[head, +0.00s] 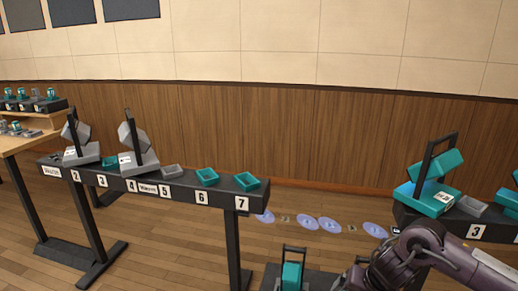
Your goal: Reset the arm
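My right arm (440,250) comes in from the right at the lower right and bends down at a dark joint. Its lower part runs out of the bottom of the head view, and I see no fingertips of its gripper. My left arm and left gripper are not in view. Nothing held by either gripper can be seen.
A dark rail stand (225,196) with numbered slots holds two grey fader units and several small trays. Another dark stand at right bears a teal unit (432,190), close to my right arm. A teal unit (291,275) stands low at bottom centre. Blue discs (307,221) mark the floor.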

